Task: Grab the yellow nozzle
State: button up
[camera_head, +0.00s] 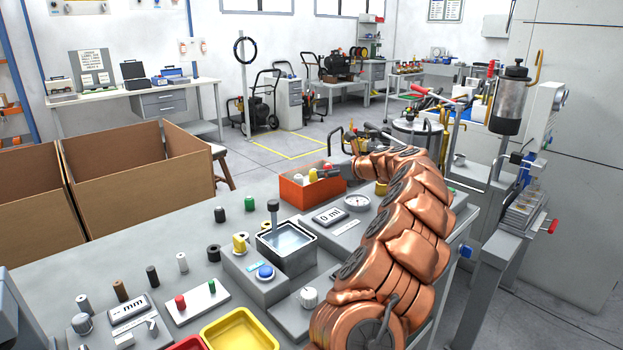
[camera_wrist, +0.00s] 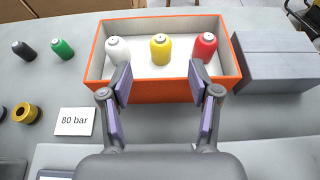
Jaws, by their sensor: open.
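The yellow nozzle (camera_wrist: 160,49) stands upright in the orange box (camera_wrist: 166,91), between a white nozzle (camera_wrist: 116,46) on the left and a red nozzle (camera_wrist: 203,46) on the right. In the head view it shows small inside the orange box (camera_head: 298,196), where a yellow top (camera_head: 312,175) is visible. My gripper (camera_wrist: 160,85) is open and empty. Its two fingers are spread to either side of the yellow nozzle's line, at the near wall of the box in the wrist view. In the head view my gripper (camera_head: 336,172) is at the box's right side.
A black nozzle (camera_wrist: 24,50) and a green nozzle (camera_wrist: 62,48) stand left of the box. A grey block (camera_wrist: 277,62) is close on its right. An "80 bar" card (camera_wrist: 75,121) lies in front. A water basin (camera_head: 287,243) and a dial gauge (camera_head: 357,202) are nearby.

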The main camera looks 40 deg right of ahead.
aim_at(316, 177)
jog(key=shift+x, duration=1.85)
jog(key=shift+w+f, duration=0.1)
jog(key=shift+f, duration=0.05)
jog(key=shift+f+b+x, duration=0.15)
jog(key=shift+b+x, duration=0.15)
jog(key=shift+x, duration=0.6)
jog(key=shift+f+b+x, duration=0.15)
jog(key=shift+b+x, duration=0.1)
jog(key=shift+x, duration=0.7)
jog(key=shift+w+f, duration=0.1)
jog(key=shift+w, duration=0.35)
grip_shut()
